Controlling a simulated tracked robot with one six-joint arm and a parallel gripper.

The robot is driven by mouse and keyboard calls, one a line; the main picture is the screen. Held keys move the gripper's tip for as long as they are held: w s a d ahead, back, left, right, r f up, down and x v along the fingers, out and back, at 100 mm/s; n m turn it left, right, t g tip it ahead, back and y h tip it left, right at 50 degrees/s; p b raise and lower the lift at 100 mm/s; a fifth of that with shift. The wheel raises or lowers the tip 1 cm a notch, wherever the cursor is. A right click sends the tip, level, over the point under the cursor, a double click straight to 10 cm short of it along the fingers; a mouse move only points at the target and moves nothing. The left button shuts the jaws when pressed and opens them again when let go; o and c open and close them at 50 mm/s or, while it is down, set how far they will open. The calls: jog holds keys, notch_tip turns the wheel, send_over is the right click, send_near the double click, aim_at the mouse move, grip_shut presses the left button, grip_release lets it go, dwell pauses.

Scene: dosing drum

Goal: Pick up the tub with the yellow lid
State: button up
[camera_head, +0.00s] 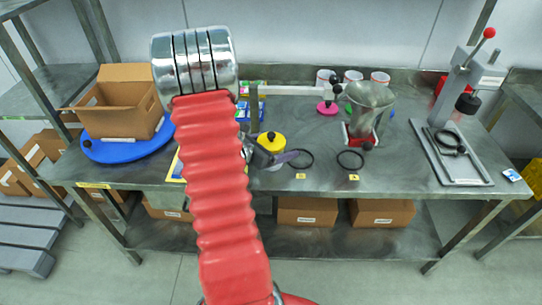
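The tub with the yellow lid (271,142) stands on the metal workbench (330,178), just right of my red arm. The lid has a small black knob, and part of the white body shows below. My gripper (270,157) is at the tub's side, with a grey finger reaching across its front. The arm hides most of the gripper and the tub's left edge. I cannot tell whether the fingers are closed on the tub or only beside it.
A cardboard box (117,104) sits on a blue turntable (125,150) at left. Black rings (350,161) lie right of the tub. A metal hopper (369,105) and several white tubs stand behind. A lever press (462,80) is at right. The front bench between rings and press is clear.

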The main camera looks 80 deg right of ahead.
jog(key=c, duration=0.9)
jog(key=shift+c, duration=0.2)
jog(key=shift+r, duration=5)
